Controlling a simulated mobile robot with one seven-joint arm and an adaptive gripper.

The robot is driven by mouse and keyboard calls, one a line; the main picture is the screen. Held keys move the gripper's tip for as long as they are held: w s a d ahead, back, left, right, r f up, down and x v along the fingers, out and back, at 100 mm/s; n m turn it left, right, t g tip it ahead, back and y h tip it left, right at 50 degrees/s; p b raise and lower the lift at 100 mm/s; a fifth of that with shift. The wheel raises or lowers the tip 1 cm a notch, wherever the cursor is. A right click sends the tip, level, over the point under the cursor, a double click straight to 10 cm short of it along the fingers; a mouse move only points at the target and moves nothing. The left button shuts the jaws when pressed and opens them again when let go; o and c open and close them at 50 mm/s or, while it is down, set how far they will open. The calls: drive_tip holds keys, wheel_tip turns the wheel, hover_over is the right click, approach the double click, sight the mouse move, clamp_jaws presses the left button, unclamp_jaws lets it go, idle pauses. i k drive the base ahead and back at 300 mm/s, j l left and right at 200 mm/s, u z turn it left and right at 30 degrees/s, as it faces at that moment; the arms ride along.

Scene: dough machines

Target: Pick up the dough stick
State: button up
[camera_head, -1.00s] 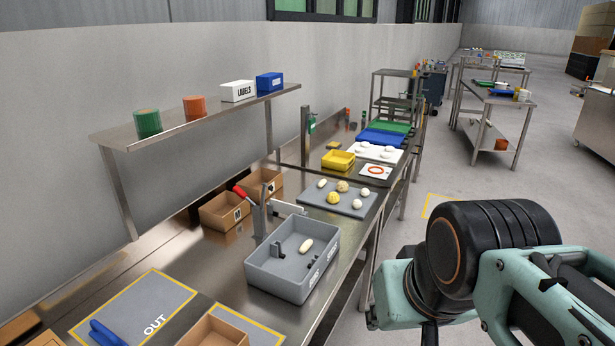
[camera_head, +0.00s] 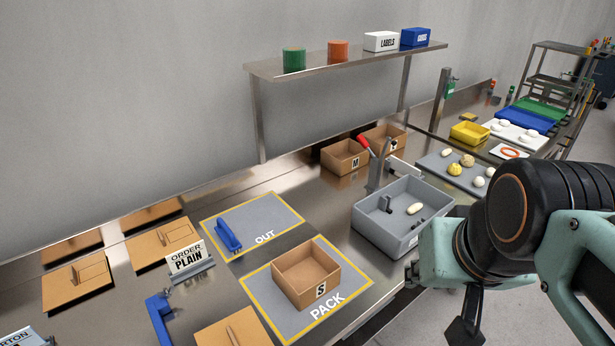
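A pale, elongated dough piece (camera_head: 415,208) lies in the grey bin (camera_head: 372,233), beside small dark parts. Another pale, elongated piece (camera_head: 446,153) lies on the grey board (camera_head: 431,164) behind the bin, with several rounder dough pieces. I cannot tell for certain which of the two is the dough stick. My gripper (camera_head: 464,328) shows only as a dark part at the bottom, under my arm, to the right of and in front of the bin. It is apart from both dough pieces. Its fingers are not clear, and my arm hides the space behind it.
An open box marked S (camera_head: 306,277) stands on the PACK mat (camera_head: 259,291). The OUT mat (camera_head: 270,216) holds a blue tool (camera_head: 228,235). A red-handled lever device (camera_head: 375,165) stands behind the bin. A steel shelf (camera_head: 340,62) overhangs the bench's back. Floor is free at lower right.

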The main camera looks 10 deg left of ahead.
sight(447, 152)
drive_tip(key=u, duration=0.7)
drive_tip(key=z, duration=1.25)
drive_tip(key=i+l+u, duration=0.1)
drive_tip(key=u, duration=0.4)
drive_tip(key=i+l+u, duration=0.2)
drive_tip(key=u, duration=0.25)
drive_tip(key=i+l+u, duration=0.2)
drive_tip(key=l, duration=0.15)
drive_tip(key=i+l+u, duration=0.15)
drive_tip(key=l, duration=0.25)
drive_tip(key=i+l+u, duration=0.1)
drive_tip(key=l, duration=0.4)
drive_tip(key=i+l+u, duration=0.1)
drive_tip(key=l, duration=0.4)
drive_tip(key=i+l+u, duration=0.1)
drive_tip(key=l, duration=0.4)
